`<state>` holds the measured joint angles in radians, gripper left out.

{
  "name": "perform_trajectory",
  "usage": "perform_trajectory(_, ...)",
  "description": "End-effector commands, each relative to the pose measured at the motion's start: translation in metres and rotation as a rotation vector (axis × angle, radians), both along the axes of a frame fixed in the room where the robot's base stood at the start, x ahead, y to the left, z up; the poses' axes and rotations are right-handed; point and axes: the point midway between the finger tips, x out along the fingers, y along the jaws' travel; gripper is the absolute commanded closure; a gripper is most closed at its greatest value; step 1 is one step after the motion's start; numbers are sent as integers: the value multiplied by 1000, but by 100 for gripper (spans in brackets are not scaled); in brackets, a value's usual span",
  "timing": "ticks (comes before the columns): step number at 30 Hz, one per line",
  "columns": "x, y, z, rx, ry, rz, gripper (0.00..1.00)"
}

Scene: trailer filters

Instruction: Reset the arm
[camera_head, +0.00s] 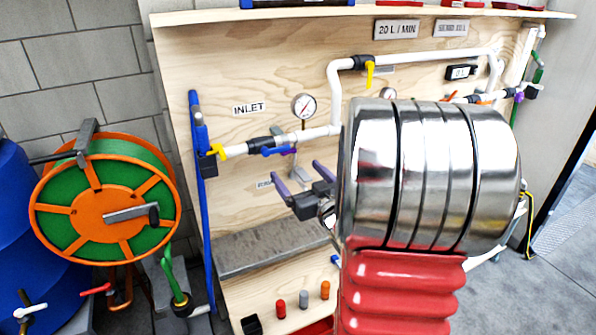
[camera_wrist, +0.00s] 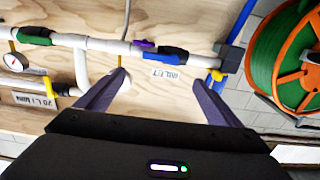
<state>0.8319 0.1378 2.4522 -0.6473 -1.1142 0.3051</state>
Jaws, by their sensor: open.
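My gripper (camera_head: 297,182) is in front of the wooden panel (camera_head: 250,70), left of the large silver and red part of my arm, which hides much of the panel's right side. In the wrist view my gripper (camera_wrist: 160,92) shows two purple-grey fingers spread apart with nothing between them. The fingers point toward the panel, with the white pipe (camera_wrist: 108,46) and its blue and purple fittings beyond them. I cannot tell whether the fingers touch anything.
A hose reel (camera_head: 105,205) with green hose and a blue barrel (camera_head: 25,225) stand at left. A gauge (camera_head: 304,106) and a yellow-handled valve (camera_head: 369,72) sit on the panel. Small coloured pieces (camera_head: 303,299) stand on the wooden ledge below. Open floor shows at right.

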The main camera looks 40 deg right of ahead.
Motion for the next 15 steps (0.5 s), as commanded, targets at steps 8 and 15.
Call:
perform_trajectory(8, -5, 4, -1, 0, 1, 1, 12)
perform_trajectory(15, -4, 5, 0, 0, 1, 3, 12)
